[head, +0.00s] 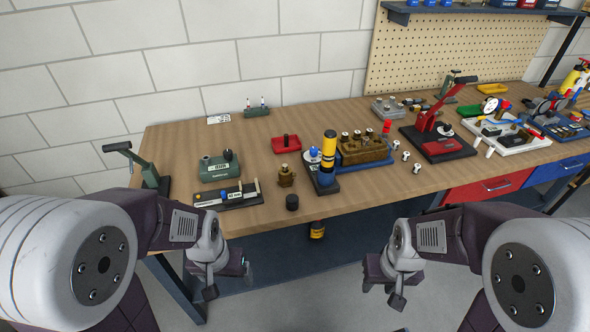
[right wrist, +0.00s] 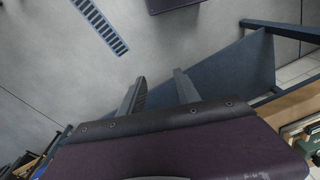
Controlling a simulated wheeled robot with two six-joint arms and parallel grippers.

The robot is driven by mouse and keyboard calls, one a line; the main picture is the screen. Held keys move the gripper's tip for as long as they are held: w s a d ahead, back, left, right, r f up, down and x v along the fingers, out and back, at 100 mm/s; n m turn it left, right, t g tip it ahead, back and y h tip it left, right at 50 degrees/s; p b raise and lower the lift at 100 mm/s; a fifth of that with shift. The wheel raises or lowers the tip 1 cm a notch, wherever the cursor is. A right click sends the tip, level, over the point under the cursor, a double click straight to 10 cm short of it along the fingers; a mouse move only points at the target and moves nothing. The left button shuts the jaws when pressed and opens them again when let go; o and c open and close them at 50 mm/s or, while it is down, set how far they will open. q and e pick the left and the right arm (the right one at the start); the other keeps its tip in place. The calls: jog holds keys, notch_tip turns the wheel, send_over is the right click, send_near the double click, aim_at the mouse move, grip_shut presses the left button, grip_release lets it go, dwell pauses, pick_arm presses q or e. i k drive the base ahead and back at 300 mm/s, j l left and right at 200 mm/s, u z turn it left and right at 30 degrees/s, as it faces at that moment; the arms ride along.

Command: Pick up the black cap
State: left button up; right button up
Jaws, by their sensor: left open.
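The black cap (head: 292,202), a short dark cylinder, stands on the wooden workbench (head: 265,222) near its front edge, in front of a small brass fitting. My left gripper (head: 230,281) is low in front of the bench, to the left of the cap and well apart from it. It is open and empty. My right gripper (head: 382,292) hangs low in front of the bench, to the right of the cap. In the right wrist view its two fingers (right wrist: 160,80) are spread with nothing between them, over the floor. The cap does not show in that view.
Near the cap are the brass fitting (head: 286,177), a dark-based stand with a yellow-banded column (head: 328,155) and a black-and-white block (head: 226,196). A red tray (head: 286,144) lies behind. A red press (head: 437,137) stands farther right.

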aim_at(293, 200)
jog(key=j, duration=1.15)
jog(key=j+z, duration=0.15)
jog(key=j, duration=1)
jog(key=k, duration=0.05)
